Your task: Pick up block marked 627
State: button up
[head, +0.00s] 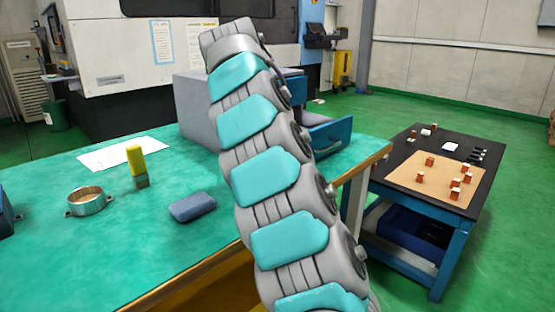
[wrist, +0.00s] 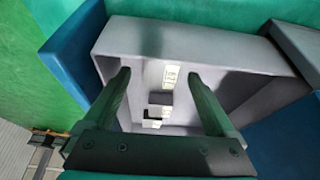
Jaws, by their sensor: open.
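In the wrist view, a block with a white label (wrist: 169,77) lies inside an open grey drawer (wrist: 215,46). Its marking appears upside down and looks like 627. My gripper (wrist: 158,76) is open, its two dark green fingers apart on either side of the labelled block in the picture. The fingers appear to be above the block, and nothing is between them that I can see as held. Other small pale and dark blocks (wrist: 157,112) lie nearer the gripper's base, their markings too small to read. In the head view my gripper and the drawer's inside are hidden.
The drawer's blue front (head: 330,136) sticks out from a grey cabinet (head: 196,110) on the green table (head: 120,225). The drawer walls enclose the blocks closely. A separate cart (head: 398,190) at the right carries several small reddish blocks.

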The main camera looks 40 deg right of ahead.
jog(key=shift+d+f, duration=0.3)
jog(key=shift+f, duration=0.35)
jog(key=shift+w, duration=0.1)
jog(key=shift+c, duration=0.3)
grip_shut()
jog(key=shift+r, duration=0.1)
